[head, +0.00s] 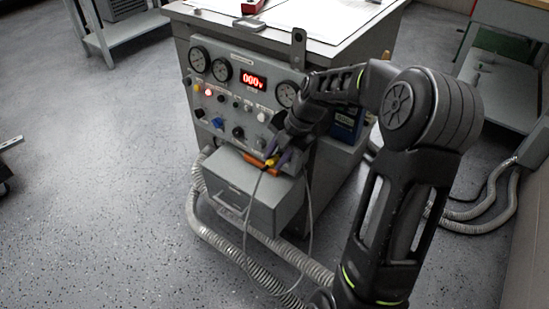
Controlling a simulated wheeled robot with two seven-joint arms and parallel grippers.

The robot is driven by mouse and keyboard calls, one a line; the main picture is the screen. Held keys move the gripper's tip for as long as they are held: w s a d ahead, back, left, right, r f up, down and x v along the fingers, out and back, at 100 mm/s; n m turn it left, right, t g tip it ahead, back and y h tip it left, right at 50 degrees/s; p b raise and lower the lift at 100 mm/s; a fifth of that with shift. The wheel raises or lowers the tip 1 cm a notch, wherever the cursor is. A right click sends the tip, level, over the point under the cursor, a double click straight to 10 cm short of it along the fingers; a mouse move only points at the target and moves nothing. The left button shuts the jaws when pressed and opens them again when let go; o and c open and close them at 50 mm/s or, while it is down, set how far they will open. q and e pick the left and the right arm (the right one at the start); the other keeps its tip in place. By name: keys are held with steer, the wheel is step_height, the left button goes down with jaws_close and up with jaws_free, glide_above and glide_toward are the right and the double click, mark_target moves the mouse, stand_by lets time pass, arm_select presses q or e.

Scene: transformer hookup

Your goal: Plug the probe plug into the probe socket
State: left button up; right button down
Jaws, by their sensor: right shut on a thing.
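My right gripper (275,157) comes in from the right, just in front of the lower right of the grey control panel (228,92). It is shut on a small yellow plug, which I take to be the probe plug (271,162). A thin grey cable (246,222) hangs below the plug in a loop. An orange piece (252,160) shows beside and behind the plug, above the drawer box. The panel carries several small sockets and knobs, and I cannot tell which is the probe socket. My gripper and forearm hide the panel's lower right part. My left gripper is out of view.
The panel has round gauges (200,59), a red display (253,80) and a blue knob (218,123). A grey drawer box (262,197) juts out below it. Ribbed hoses (215,238) run on the floor around the box. The floor at left (90,190) is clear.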

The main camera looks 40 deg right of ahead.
mark_target(265, 168)
steer(key=shift+w+d+f, duration=0.1)
steer(key=shift+w+d, duration=0.05)
steer(key=shift+d, duration=0.45)
steer(key=c, duration=1.1)
jaws_free()
steer(key=shift+o, duration=0.2)
steer(key=shift+s+a+r+b, duration=0.15)
steer(key=shift+s+a+b, duration=0.1)
steer(key=shift+a, duration=0.55)
steer(key=shift+s+a+r+b, duration=0.15)
steer(key=shift+s+a, duration=0.05)
steer(key=shift+a, duration=0.55)
steer(key=shift+s+a+r+b, duration=0.15)
steer(key=shift+s+a+b, duration=0.1)
steer(key=shift+a, duration=0.55)
